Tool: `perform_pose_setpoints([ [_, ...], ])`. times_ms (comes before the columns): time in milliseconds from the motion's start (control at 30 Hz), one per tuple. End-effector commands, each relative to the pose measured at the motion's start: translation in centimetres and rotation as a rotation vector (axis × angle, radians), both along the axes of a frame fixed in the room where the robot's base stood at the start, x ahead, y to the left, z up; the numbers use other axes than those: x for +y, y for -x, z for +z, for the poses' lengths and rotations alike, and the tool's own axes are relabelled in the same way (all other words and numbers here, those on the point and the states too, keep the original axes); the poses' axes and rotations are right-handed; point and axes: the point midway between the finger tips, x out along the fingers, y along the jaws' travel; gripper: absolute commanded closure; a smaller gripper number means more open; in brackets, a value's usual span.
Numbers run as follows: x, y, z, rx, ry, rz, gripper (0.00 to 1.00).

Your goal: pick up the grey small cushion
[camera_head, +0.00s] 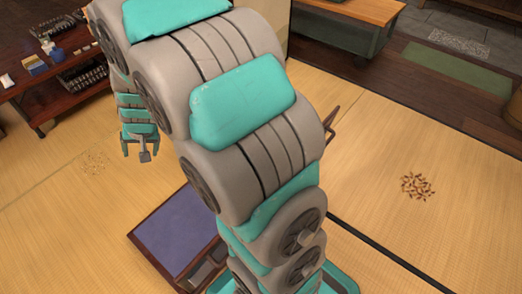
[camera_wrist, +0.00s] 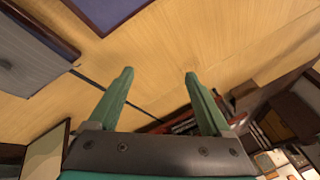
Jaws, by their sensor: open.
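I cannot make out the grey small cushion for certain in either view. A flat grey, cushion-like surface (camera_wrist: 32,62) shows at the left edge of the wrist view, cut off by the frame; I cannot tell whether it is the cushion. My gripper (camera_head: 138,152) hangs over the tatami at the left of the head view. In the wrist view my gripper (camera_wrist: 159,73) has its two green fingers wide apart, with nothing between them. My arm hides much of the middle of the head view.
A dark-framed piece with a blue-purple top (camera_head: 172,232) lies low beside my arm. A dark red-brown table (camera_head: 50,98) with small items stands at upper left. Small dark bits (camera_head: 417,186) lie on the right tatami. Tatami (camera_head: 60,215) at lower left is clear.

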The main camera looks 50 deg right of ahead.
Motion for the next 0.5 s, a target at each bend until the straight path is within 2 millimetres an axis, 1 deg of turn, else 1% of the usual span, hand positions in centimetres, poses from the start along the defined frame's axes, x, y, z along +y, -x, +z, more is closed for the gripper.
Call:
perform_pose_setpoints([
  [33, -1.0, -1.7, -1.4, -0.017, 0.004, -0.047, 0.18],
  [100, -2.6, -4.0, -2.9, -0.049, 0.016, -0.113, 0.18],
  [167, -4.2, -5.7, -4.1, -0.077, 0.031, -0.173, 0.18],
  [200, -5.2, -6.7, -5.2, -0.089, 0.041, -0.212, 0.18],
  [267, -7.0, -8.1, -6.6, -0.113, 0.06, -0.273, 0.18],
  [300, -8.2, -8.8, -7.7, -0.125, 0.076, -0.313, 0.18],
  [367, -10.1, -9.9, -9.1, -0.146, 0.1, -0.375, 0.18],
  [400, -11.5, -10.5, -10.1, -0.159, 0.12, -0.415, 0.18],
  [467, -13.4, -11.2, -11.7, -0.175, 0.15, -0.475, 0.18],
  [500, -14.8, -11.5, -12.8, -0.185, 0.175, -0.515, 0.18],
])
